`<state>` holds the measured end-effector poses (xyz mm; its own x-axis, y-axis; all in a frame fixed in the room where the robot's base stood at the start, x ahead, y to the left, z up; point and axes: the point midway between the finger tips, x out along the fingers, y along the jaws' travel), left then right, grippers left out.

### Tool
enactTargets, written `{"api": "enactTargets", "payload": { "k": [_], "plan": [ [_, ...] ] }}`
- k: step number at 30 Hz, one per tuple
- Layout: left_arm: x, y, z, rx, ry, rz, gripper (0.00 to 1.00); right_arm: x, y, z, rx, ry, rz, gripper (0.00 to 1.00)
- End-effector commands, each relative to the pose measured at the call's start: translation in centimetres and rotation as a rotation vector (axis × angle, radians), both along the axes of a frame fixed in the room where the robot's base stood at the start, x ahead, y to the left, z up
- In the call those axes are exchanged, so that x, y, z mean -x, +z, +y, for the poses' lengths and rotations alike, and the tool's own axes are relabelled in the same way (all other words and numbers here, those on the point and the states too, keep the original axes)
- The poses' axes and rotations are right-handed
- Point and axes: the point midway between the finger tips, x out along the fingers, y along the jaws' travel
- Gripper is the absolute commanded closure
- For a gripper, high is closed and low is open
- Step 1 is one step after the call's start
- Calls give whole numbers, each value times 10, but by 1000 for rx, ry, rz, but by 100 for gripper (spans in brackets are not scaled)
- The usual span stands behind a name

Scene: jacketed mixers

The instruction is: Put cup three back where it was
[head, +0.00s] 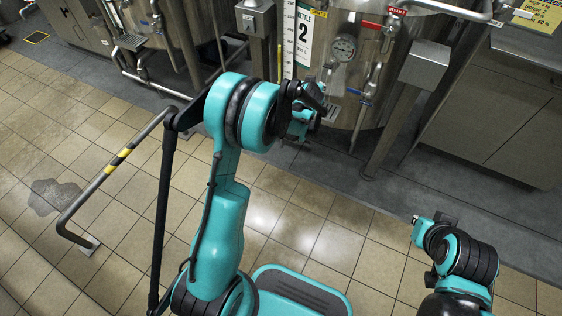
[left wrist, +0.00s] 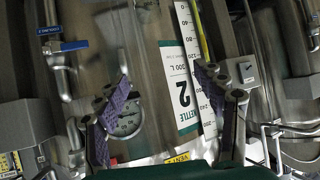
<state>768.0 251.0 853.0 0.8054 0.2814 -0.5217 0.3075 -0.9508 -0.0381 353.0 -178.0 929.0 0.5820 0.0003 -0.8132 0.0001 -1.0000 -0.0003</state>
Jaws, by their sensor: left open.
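No cup shows in either view. My left gripper (head: 316,98) is in front of the steel kettle (head: 378,75) with the "KETTLE 2" label (head: 304,42), partly hidden by my own arm in the head view. In the left wrist view, its two purple-padded fingers (left wrist: 165,88) stand wide apart, with nothing between them but the background. The kettle wall (left wrist: 145,45) and the upside-down label (left wrist: 182,90) show beyond them. My right arm is at the lower right of the head view, but I cannot make out its gripper.
The kettle has a dial gauge (head: 343,47) and a pipe with blue-handled valves (head: 366,92). A grey post box (head: 425,64) and a steel cabinet (head: 500,105) stand to the right. A striped rail (head: 105,172) is at the left. The tiled floor (head: 300,225) is mostly clear.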

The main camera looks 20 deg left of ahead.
Motion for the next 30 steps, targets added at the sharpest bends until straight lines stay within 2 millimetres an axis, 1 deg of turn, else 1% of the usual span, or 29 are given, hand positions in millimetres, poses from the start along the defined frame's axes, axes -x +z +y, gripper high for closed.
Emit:
{"api": "enactTargets", "payload": {
  "k": [1,2,3,5,6,8,9,11,12,14,15,17,18,21,24,25,27,30],
  "plan": [
    [21,23,-2,4,-7,24,30,0,0,0,0,0,0,100],
    [32,33,-4,7,-14,39,30,0,0,0,0,0,0,100],
    [49,47,-7,10,-22,60,30,0,0,0,0,0,0,100],
    [75,65,-10,15,-36,89,30,0,0,0,0,0,0,100],
    [94,76,-13,18,-46,110,30,0,0,0,0,0,0,100],
    [122,89,-17,24,-62,139,30,0,0,0,0,0,0,100],
    [142,97,-20,29,-74,158,30,0,0,0,0,0,0,100],
    [173,106,-25,34,-94,187,30,0,0,0,0,0,0,100],
    [194,110,-29,40,-107,205,30,0,0,0,0,0,0,100],
    [226,114,-34,47,-128,234,30,0,0,0,0,0,0,100],
    [248,115,-38,52,-144,252,30,0,0,0,0,0,0,100],
    [280,114,-44,60,-169,279,30,0,0,0,0,0,0,100],
    [300,112,-48,66,-185,295,30,0,0,0,0,0,0,100],
    [346,102,-57,78,-225,334,30,0,0,0,0,0,0,100],
    [381,91,-65,88,-261,362,30,0,0,0,0,0,0,100],
    [389,88,-67,91,-269,369,30,0,0,0,0,0,0,100],
    [402,82,-70,95,-286,381,30,0,0,0,0,0,0,100],
    [413,77,-73,99,-299,389,30,0,0,0,0,0,0,100]
  ]
}}
